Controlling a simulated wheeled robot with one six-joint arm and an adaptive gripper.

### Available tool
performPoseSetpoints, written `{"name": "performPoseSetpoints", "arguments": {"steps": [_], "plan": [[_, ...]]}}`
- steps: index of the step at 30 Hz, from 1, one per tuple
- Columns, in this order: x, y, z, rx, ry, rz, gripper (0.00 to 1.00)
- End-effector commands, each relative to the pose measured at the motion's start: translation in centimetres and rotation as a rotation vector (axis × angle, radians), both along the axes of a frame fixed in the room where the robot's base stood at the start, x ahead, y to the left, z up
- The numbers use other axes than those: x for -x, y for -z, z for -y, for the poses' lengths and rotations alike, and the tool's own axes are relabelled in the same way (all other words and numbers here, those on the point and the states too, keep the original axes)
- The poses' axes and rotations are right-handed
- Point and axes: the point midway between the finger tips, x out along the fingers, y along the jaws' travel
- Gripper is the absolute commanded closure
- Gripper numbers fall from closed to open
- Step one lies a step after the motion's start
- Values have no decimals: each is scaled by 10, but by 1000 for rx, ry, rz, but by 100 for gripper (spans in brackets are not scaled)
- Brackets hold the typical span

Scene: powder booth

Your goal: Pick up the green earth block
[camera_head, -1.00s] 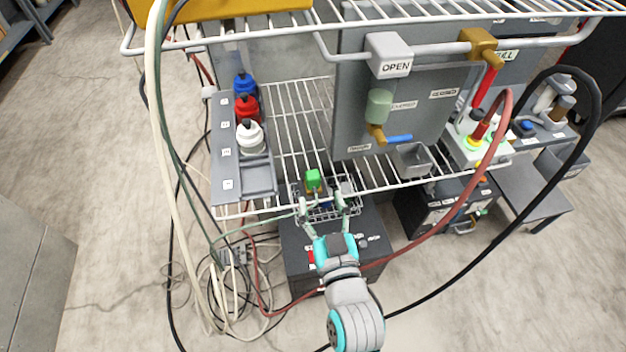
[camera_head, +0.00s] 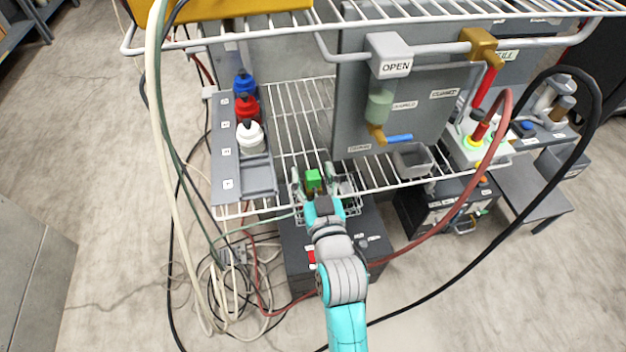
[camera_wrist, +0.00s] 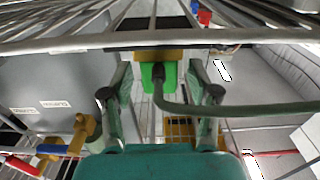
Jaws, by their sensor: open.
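The green earth block (camera_head: 313,178) sits in a small wire basket at the front edge of the wire shelf. In the wrist view the green block (camera_wrist: 158,77) shows between my two fingers, with a dark green cable running from a dark plug on it off to the right. My gripper (camera_head: 324,190) is open, with one finger on each side of the block. In the wrist view a gap shows between each finger and the block, so my gripper (camera_wrist: 160,92) does not appear to touch it. Its palm hides part of the basket.
The wire basket (camera_head: 352,205) stands over a dark box (camera_head: 295,250). Blue, red and white bottles stand in a grey rack (camera_head: 226,150) to the left. A grey panel (camera_head: 350,110) with pipes stands right. Loose hoses hang on both sides. A wire shelf (camera_head: 250,33) runs above.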

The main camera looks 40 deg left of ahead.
Motion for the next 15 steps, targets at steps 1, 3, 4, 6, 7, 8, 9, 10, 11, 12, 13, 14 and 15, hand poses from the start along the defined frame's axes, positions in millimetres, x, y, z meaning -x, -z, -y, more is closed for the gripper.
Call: {"name": "performPoseSetpoints", "arguments": {"steps": [1, 3, 4, 6, 7, 8, 9, 10, 11, 12, 13, 14, 15], "plan": [[0, 0, 0, 0, 0, 0, 47], [0, 0, 0, 0, 0, 0, 65], [0, 0, 0, 0, 0, 0, 72], [0, 0, 0, 0, 0, 0, 90], [0, 0, 0, 0, 0, 0, 97], [0, 0, 0, 0, 0, 0, 98], [0, 0, 0, 0, 0, 0, 98], [0, 0, 0, -1, 0, 1, 98], [0, 0, 0, -1, 0, 1, 98], [0, 0, 0, -1, 0, 1, 98], [0, 0, 0, -1, 0, 1, 98], [0, 0, 0, -1, 0, 1, 98], [0, -1, 0, -1, 0, 1, 98]]}}
